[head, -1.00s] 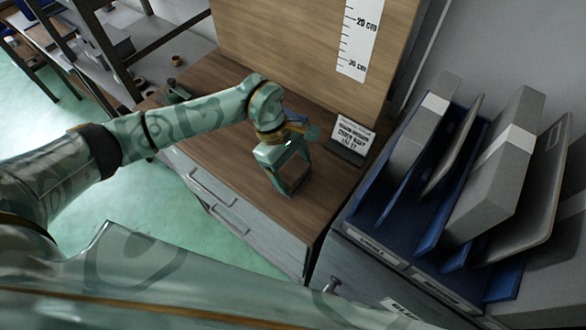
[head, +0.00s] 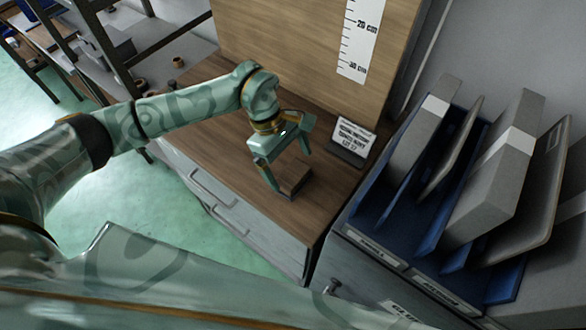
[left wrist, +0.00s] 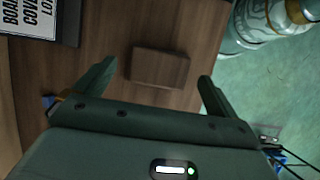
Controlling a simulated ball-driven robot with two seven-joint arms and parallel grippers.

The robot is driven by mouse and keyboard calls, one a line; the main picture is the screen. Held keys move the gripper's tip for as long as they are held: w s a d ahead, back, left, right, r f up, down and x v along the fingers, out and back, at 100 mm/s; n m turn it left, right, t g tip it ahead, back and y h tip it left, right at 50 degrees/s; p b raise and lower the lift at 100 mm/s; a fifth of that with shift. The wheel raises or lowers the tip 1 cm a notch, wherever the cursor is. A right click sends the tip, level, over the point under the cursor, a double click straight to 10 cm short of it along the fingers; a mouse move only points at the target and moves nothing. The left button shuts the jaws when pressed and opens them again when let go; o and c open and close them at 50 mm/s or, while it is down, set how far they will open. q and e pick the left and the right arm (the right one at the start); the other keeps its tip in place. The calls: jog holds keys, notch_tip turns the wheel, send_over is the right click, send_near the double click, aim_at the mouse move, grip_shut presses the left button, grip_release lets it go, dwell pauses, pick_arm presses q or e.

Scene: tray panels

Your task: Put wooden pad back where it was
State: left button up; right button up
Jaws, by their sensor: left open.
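The wooden pad (head: 295,178) is a small brown block lying on the wooden cabinet top. It also shows in the left wrist view (left wrist: 160,68), ahead of the fingertips and roughly centred between them. My left gripper (head: 288,158) is open and empty, above the pad on its far-left side. In the left wrist view its two fingers (left wrist: 157,72) are spread wide on either side, apart from the pad. My right gripper is not in view.
A small sign on a dark base (head: 347,153) stands behind the pad. A tall wooden board with a centimetre scale (head: 358,45) rises at the back. Blue file dividers with grey boxes (head: 408,150) stand at the right. The cabinet top (head: 270,205) left of the pad is clear.

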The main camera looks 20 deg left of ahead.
pick_arm(q)
jog(key=v, duration=0.8)
jog(key=shift+r, duration=0.4)
jog(key=shift+a, duration=0.1)
